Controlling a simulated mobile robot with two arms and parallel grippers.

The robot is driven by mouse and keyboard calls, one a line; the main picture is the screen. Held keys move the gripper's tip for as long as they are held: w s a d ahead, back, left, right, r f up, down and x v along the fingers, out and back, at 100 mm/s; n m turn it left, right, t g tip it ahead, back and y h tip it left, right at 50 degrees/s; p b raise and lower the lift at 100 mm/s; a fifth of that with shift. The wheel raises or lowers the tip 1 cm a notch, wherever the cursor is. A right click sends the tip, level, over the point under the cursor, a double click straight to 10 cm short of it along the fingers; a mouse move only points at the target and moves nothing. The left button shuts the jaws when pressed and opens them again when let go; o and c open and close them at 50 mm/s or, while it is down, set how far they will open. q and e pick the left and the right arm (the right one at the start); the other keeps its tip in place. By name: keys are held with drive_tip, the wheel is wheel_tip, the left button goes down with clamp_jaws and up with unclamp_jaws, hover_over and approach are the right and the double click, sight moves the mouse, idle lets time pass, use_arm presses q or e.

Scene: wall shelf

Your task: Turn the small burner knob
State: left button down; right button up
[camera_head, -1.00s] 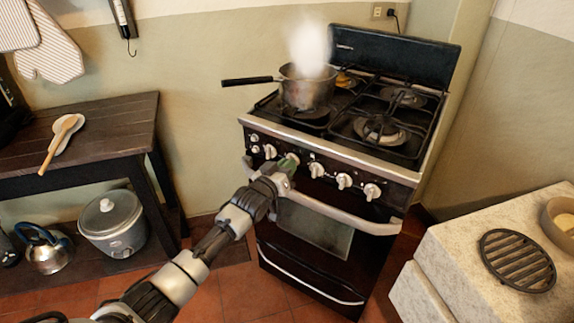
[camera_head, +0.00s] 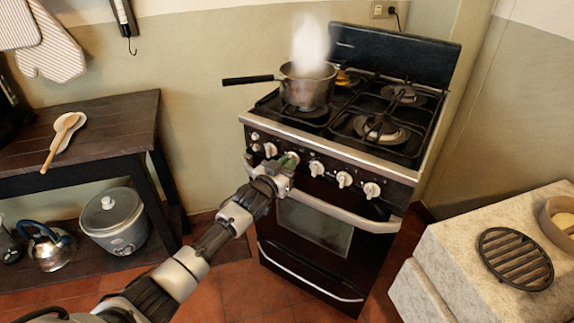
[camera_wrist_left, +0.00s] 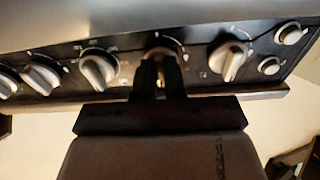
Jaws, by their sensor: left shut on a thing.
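The black stove front carries a row of pale knobs. My left gripper (camera_head: 291,161) is at the second large knob from the left in the head view and is shut on that knob. In the left wrist view its dark fingers (camera_wrist_left: 157,75) close around the knob (camera_wrist_left: 159,55), mostly hidden between them. Neighbouring knobs stand free on either side: one to the left (camera_head: 270,150), and others to the right (camera_head: 316,169). I cannot tell from the labels which burner the held knob serves. My right gripper is not in view.
The oven handle bar (camera_head: 340,213) runs below the knobs. A pale counter (camera_head: 450,260) with a round grate (camera_head: 515,257) stands at right, a dark wooden table (camera_head: 100,125) at left.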

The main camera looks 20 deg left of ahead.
use_arm(q)
drive_tip(key=shift+f, duration=0.1)
drive_tip(key=c, duration=1.2)
unclamp_jaws()
drive_tip(key=v, duration=1.1)
drive_tip(key=shift+p, duration=0.4)
drive_tip(key=shift+w, duration=0.1)
